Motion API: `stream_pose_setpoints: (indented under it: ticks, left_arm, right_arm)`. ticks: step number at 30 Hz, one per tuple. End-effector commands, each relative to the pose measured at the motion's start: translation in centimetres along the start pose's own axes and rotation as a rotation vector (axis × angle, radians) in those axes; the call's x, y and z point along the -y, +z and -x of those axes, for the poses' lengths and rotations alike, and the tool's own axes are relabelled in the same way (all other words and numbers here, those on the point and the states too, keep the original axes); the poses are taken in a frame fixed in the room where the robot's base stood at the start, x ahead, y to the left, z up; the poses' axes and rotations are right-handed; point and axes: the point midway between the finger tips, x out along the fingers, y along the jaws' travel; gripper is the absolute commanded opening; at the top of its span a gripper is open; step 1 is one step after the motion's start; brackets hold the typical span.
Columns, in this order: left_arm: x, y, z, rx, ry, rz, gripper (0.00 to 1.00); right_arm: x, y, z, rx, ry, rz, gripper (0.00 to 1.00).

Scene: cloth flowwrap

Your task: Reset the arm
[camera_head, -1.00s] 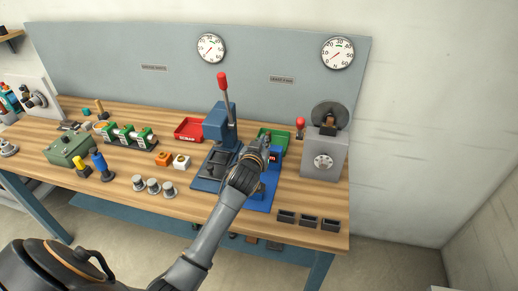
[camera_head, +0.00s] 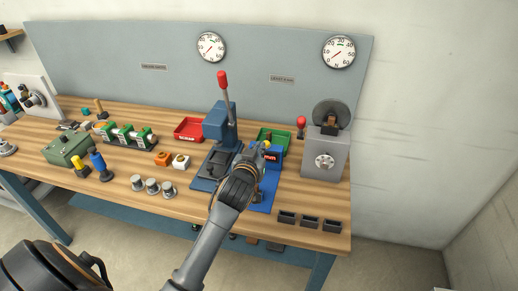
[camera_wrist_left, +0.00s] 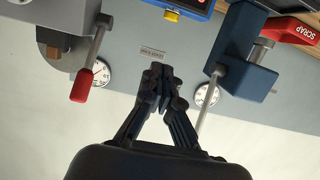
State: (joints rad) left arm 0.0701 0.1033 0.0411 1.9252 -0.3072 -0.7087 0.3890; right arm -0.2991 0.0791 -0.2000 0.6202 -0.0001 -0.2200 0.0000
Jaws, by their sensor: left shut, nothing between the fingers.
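My left arm comes in from the bottom of the head view. Its gripper (camera_head: 257,153) is shut and empty, held above the blue mat (camera_head: 262,200) between the blue lever press (camera_head: 218,125) and the small blue display box (camera_head: 271,163). The wrist view shows the closed dark fingers (camera_wrist_left: 158,75) with nothing between them. There the press (camera_wrist_left: 245,45) appears at right and the display box (camera_wrist_left: 190,5) at the top edge. The gripper and forearm hide part of the press base and mat. My right gripper is not in view.
A red scrap bin (camera_head: 188,130) and a green bin (camera_head: 274,139) stand near the press. A grey machine (camera_head: 325,155) with a red-knobbed lever is on the right. Several small black trays (camera_head: 309,222) line the front right edge. Grey knobs (camera_head: 153,186) stand at front left.

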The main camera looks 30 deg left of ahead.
Motion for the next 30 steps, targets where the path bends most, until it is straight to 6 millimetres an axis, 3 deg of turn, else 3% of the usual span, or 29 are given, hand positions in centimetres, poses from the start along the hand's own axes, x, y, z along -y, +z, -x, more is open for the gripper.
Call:
stream_pose_setpoints:
  ticks: [10,14,17,21,24,30]
  left_arm:
    - [0.0,0.1,0.1,0.003,0.000,-0.001,0.00]
    - [-0.1,2.5,1.5,0.073,0.005,-0.021,0.00]
    - [-0.5,6.8,4.8,0.210,0.022,-0.063,0.00]
    - [-1.0,13.5,11.8,0.463,0.078,-0.145,0.00]
    - [-1.4,16.5,16.3,0.602,0.124,-0.193,0.00]
    - [-1.7,20.0,23.1,0.797,0.205,-0.263,0.00]
  right_arm:
    - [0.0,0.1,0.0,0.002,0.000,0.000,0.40]
    - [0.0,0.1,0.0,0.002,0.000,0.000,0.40]
    - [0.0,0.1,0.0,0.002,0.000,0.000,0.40]
    - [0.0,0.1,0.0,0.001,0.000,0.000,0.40]
    - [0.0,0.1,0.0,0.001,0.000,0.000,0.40]
    - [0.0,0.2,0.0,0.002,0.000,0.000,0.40]
